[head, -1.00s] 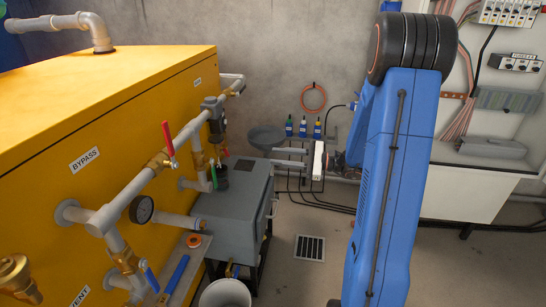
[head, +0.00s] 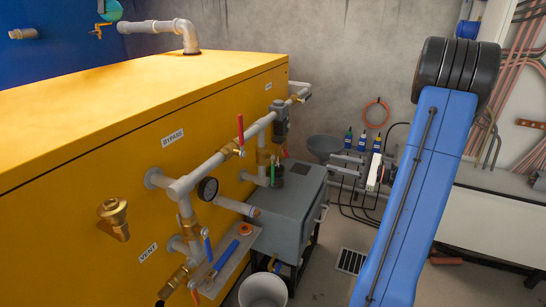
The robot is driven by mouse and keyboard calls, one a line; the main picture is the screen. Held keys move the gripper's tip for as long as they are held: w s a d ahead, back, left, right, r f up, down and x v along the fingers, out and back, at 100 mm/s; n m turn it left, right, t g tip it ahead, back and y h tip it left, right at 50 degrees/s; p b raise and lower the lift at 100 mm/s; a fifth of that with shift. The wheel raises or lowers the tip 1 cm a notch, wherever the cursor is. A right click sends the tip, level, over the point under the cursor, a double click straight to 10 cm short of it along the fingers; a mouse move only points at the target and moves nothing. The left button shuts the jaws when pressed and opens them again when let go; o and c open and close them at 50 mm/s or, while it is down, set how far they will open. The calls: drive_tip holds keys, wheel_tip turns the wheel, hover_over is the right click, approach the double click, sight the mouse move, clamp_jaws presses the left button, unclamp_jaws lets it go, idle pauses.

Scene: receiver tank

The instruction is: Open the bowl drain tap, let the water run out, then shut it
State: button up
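The grey filter body (head: 281,118) hangs on the pipework at the right end of the yellow tank. A dark cup (head: 278,171) stands beneath, on a grey box. No running water can be made out. My gripper (head: 330,162) is beyond the box, right of the lever and clear of it. Its two grey fingers point left, apart, with nothing seen between them. My blue arm hides part of the wrist.
A white bucket (head: 263,290) stands below. A floor grate (head: 350,261) lies right of the grey box (head: 285,205).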

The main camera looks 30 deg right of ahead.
sight(286, 154)
drive_tip(key=x, duration=1.7)
drive_tip(key=shift+a, duration=0.3)
drive_tip(key=shift+w, duration=0.15)
clamp_jaws()
